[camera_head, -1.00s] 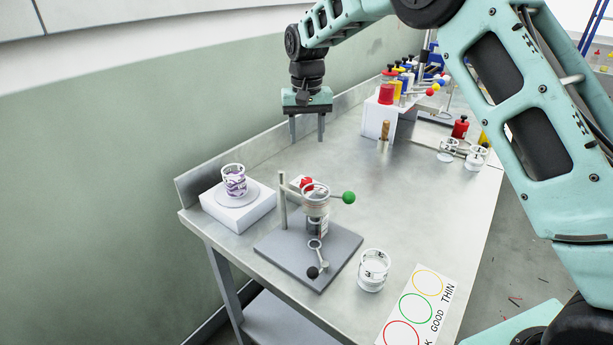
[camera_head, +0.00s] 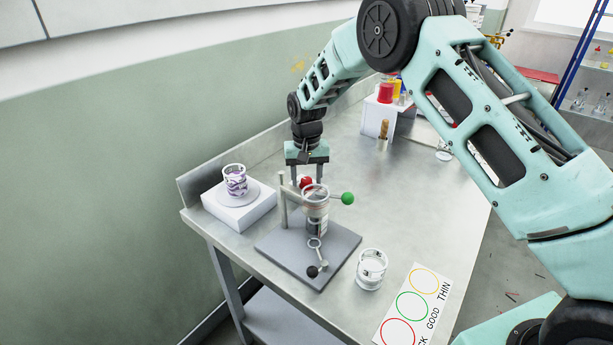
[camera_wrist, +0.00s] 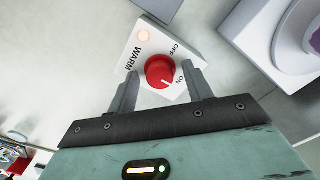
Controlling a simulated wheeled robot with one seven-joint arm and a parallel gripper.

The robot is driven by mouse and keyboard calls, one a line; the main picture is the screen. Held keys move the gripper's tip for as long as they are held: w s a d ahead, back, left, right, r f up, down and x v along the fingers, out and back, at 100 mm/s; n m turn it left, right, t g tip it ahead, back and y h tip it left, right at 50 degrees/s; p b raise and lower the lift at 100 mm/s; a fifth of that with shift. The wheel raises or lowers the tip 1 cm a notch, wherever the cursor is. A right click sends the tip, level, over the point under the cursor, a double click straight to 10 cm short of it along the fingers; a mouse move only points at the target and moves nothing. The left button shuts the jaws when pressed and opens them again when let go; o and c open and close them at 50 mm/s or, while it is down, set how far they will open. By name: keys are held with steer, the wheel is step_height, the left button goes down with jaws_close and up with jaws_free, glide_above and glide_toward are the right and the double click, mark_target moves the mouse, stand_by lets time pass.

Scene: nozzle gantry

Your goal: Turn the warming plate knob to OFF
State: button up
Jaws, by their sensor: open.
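The red knob (camera_wrist: 160,71) sits on a small white panel (camera_wrist: 137,52) marked WARM, OFF and ON. Its pale pointer mark lies on the ON side, and a small orange light glows on the panel. My open gripper (camera_wrist: 163,85) points down over it, with one finger on each side of the knob in the wrist view. I cannot tell whether the fingers touch it. In the head view my gripper (camera_head: 307,178) is above the knob (camera_head: 306,182), which is partly hidden behind the stand. The white warming plate (camera_head: 241,216) holds a beaker with purple contents (camera_head: 235,181).
A stand with a grey base (camera_head: 285,254) and a green-tipped handle (camera_head: 347,198) is in front of the knob. An empty beaker (camera_head: 371,268) and a card with coloured rings (camera_head: 438,290) lie to its right. A wooden-handled tool (camera_head: 383,134) stands farther back.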

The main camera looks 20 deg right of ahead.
steer(key=c, duration=1)
steer(key=shift+o, duration=0.2)
steer(key=shift+n, duration=0.3)
steer(key=n, duration=0.3)
steer(key=shift+n, duration=0.3)
steer(key=n, duration=0.4)
steer(key=shift+n, duration=0.3)
steer(key=n, duration=0.4)
steer(key=shift+n, duration=2.5)
